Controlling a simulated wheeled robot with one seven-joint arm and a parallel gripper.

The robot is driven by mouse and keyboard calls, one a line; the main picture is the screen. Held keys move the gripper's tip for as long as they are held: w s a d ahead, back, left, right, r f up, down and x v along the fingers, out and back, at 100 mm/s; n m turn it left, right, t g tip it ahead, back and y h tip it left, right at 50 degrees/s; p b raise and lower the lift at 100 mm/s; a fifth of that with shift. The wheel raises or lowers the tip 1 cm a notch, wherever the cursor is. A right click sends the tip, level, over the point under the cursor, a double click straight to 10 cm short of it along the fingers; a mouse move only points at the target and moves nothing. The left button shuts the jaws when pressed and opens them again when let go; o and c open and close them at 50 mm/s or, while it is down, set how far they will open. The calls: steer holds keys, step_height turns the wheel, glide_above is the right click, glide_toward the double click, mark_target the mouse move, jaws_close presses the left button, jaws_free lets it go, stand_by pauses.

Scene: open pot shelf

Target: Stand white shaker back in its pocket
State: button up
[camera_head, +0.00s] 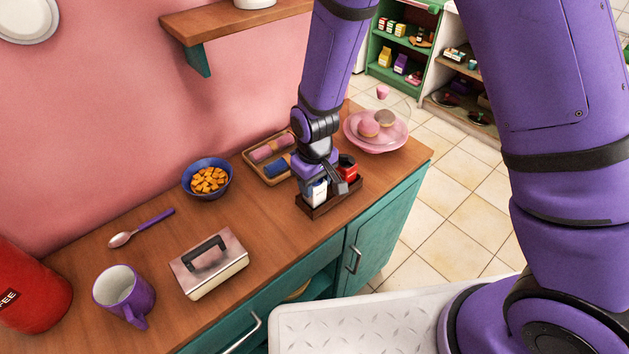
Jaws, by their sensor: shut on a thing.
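The white shaker (317,194) is partly hidden under my gripper (329,184), which is shut on it. The shaker looks upright at the left end of a small dark brown caddy (338,202). I cannot tell whether its base rests on the pocket floor or hangs a little above it. A red item with a dark top (347,168) stands at the caddy's right end. My gripper hides most of the caddy's inside.
A wooden tray (253,165) with rolled cloths lies close behind the caddy. A pink plate (366,146) with round buns stands to the right. A blue bowl (188,187), a metal box with a handle (209,264) and a purple mug (117,287) stand to the left.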

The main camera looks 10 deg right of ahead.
steer(key=shift+f, duration=0.55)
steer(key=o, duration=1.1)
steer(key=shift+c, duration=0.2)
step_height(320, 180, up, 11)
steer(key=shift+f, duration=0.1)
